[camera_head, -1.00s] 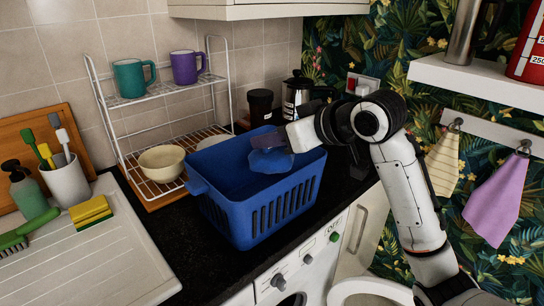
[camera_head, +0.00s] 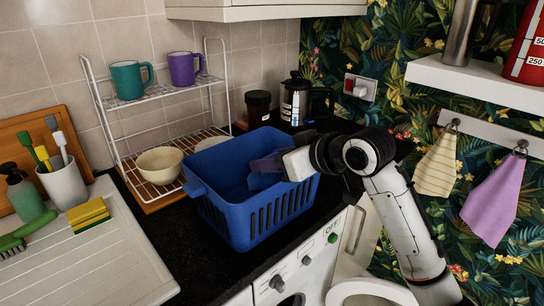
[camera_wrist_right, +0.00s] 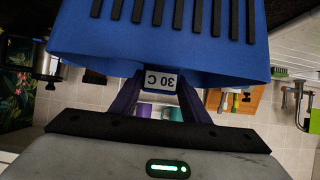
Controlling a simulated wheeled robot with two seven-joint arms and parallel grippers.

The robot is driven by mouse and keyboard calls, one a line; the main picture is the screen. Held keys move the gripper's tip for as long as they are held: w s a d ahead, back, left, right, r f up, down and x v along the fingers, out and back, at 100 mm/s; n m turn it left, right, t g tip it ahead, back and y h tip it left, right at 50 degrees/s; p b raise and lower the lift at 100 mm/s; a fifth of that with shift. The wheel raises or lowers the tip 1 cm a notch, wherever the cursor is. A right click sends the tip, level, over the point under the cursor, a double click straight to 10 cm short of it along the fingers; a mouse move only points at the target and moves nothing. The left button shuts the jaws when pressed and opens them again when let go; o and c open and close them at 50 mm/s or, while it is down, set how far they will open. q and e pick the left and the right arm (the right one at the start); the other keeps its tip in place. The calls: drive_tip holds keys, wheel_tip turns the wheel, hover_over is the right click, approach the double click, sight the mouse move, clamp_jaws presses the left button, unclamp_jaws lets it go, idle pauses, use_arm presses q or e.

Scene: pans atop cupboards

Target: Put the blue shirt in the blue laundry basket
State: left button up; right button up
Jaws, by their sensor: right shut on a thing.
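The blue laundry basket (camera_head: 225,212) stands on the black worktop, in the middle of the head view. My right gripper (camera_head: 276,165) reaches over its right side from the right and is shut on the blue shirt (camera_head: 262,181). The part of the shirt that shows hangs within the basket opening; its lower end is hidden by the basket wall. In the right wrist view, a white "30 C" label (camera_wrist_right: 163,80) shows between the fingers of my right gripper (camera_wrist_right: 160,95), with the slotted blue basket wall (camera_wrist_right: 75,45) above. My left gripper is not in view.
A white wire rack (camera_head: 115,135) with mugs and a cream bowl (camera_head: 160,164) stands left of the basket. A dark jar (camera_head: 258,108) and a cafetiere (camera_head: 296,100) stand behind it. A washing machine (camera_head: 305,265) is below the worktop.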

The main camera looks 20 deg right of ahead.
drive_tip(key=o, duration=1.1)
drive_tip(key=shift+r, duration=0.1)
drive_tip(key=shift+r, duration=0.3)
drive_tip(key=v, duration=1.2)
drive_tip(key=shift+s+r, duration=0.1)
drive_tip(key=shift+r, duration=0.05)
